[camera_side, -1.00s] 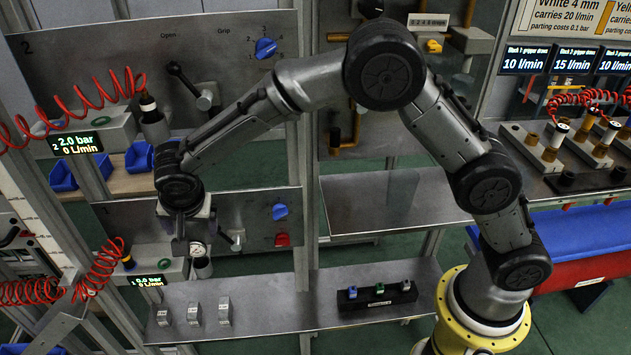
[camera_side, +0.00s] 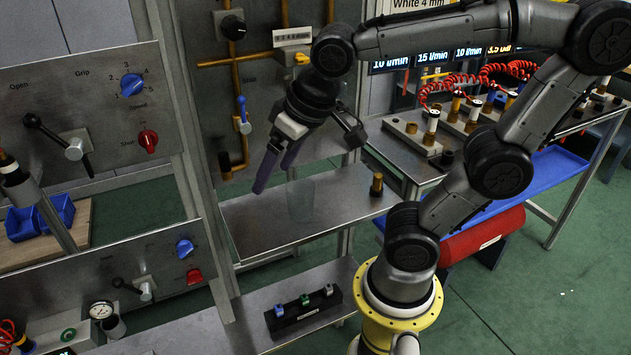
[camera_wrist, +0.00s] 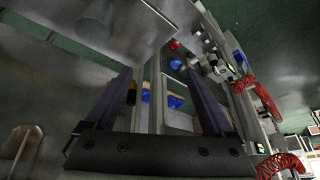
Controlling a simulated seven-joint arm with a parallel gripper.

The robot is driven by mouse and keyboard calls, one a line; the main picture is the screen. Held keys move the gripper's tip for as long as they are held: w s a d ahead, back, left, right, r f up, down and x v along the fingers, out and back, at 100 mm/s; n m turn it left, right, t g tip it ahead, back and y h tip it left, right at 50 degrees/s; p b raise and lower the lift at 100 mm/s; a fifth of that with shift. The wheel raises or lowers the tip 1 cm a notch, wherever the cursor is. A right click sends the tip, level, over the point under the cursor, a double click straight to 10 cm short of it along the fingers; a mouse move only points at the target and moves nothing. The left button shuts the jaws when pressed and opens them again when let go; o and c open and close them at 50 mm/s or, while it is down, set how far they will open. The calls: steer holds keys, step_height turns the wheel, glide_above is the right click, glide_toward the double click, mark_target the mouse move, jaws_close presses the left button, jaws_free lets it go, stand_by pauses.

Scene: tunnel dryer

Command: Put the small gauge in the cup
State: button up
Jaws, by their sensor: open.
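My gripper (camera_side: 273,180) is open, its two dark purple fingers pointing down-left above the middle metal shelf. Nothing shows between the fingers (camera_wrist: 158,78) in the wrist view. A clear, faint cup (camera_side: 301,198) stands upright on that shelf, just right of and below the fingertips. A small brass cylinder with a dark band (camera_side: 377,185) stands at the shelf's right end. A round white-faced dial gauge (camera_side: 101,310) sits by the lower panel at bottom left, apart from my gripper. I cannot tell which of these two is the small gauge.
A black block (camera_side: 305,311) with blue, green and grey pieces lies on the lower shelf. A panel with a blue knob (camera_side: 132,84) and lever stands left. A pipe panel (camera_side: 262,70) stands behind my gripper. The rack with brass fittings (camera_side: 431,127) is at right.

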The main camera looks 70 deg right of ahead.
steer(key=s+f+n, duration=0.2)
steer(key=s, duration=0.5)
steer(key=shift+d+t, duration=0.3)
steer(key=shift+d, duration=0.15)
steer(key=shift+w, duration=0.1)
stand_by(1.7)
